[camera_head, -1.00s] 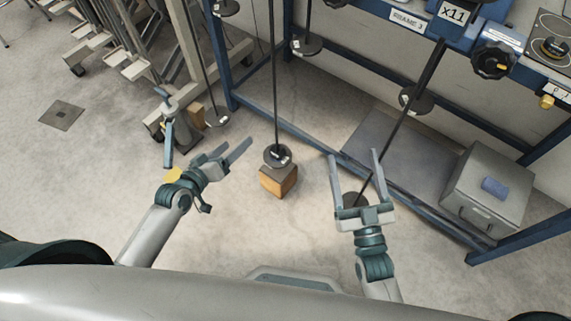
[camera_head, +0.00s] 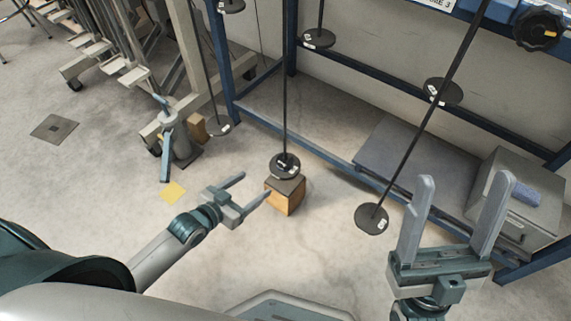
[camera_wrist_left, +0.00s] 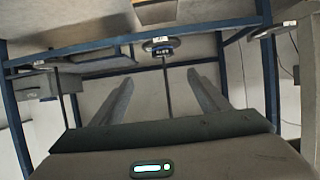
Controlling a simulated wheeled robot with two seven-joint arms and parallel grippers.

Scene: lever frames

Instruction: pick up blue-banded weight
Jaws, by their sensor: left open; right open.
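No blue band can be made out for certain on any weight in the head view. A dark disc weight on a long rod (camera_head: 285,165) is over a wooden block (camera_head: 286,200). My left gripper (camera_head: 255,184) is open and empty just left of the block, its fingers pointing toward it. In the left wrist view, a dark disc with a bluish part (camera_wrist_left: 161,46) hangs beyond my open fingers (camera_wrist_left: 160,78), with a thin rod showing between them. My right gripper (camera_head: 463,180) is open and empty, right of another disc weight (camera_head: 371,219) on a slanting rod.
More disc weights hang from the blue frame (camera_head: 352,172), including one higher up (camera_head: 442,91) and one at the back (camera_head: 319,38). A grey box (camera_head: 508,200) stands at the right. A metal stand (camera_head: 178,140) is at the left. Bare floor lies in front.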

